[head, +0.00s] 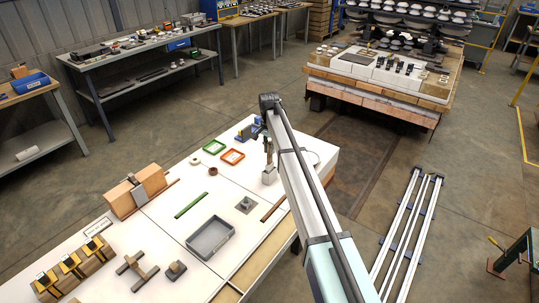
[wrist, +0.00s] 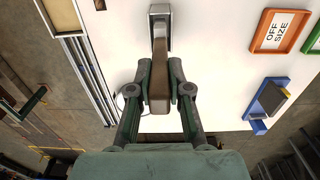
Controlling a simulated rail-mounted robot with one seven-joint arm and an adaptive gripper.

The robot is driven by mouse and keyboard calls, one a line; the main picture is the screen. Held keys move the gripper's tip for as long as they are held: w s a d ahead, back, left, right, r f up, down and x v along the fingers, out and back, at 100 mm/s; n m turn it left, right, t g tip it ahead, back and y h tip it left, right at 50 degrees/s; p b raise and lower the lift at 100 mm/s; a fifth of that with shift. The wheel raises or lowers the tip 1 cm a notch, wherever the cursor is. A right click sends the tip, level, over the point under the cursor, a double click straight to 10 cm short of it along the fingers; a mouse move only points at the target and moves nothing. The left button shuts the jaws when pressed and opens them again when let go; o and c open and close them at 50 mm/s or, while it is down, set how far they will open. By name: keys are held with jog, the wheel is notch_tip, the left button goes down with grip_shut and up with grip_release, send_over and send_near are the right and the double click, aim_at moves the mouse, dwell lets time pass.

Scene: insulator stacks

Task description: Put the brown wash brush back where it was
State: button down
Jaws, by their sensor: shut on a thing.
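The brown wash brush (wrist: 158,88) is between the two fingers of my gripper (wrist: 158,92) in the wrist view. The fingers are shut on its long brown body. The brush's far end meets a grey metal piece (wrist: 160,18) at the top of that view; I cannot tell whether this is part of the brush or a separate holder. In the head view my gripper (head: 268,160) is above the right part of the white table, close over a small grey block (head: 269,178). The brush is hard to make out there.
An orange tray (wrist: 280,31) marked OFF SIZE, a green tray (head: 215,146) and a blue device (wrist: 267,101) stand nearby. A grey bin (head: 210,237), a brown strip (head: 272,208) and a small grey fixture (head: 246,204) lie on the table (head: 165,240).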

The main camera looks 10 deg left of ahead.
aim_at(269, 156)
jog(key=shift+f+p, duration=0.65)
jog(key=shift+f, duration=1.8)
jog(key=c, duration=1.1)
grip_release()
jog(key=shift+r, duration=0.1)
notch_tip(269, 156, up, 12)
jog(key=b, duration=0.4)
jog(key=shift+r, duration=0.1)
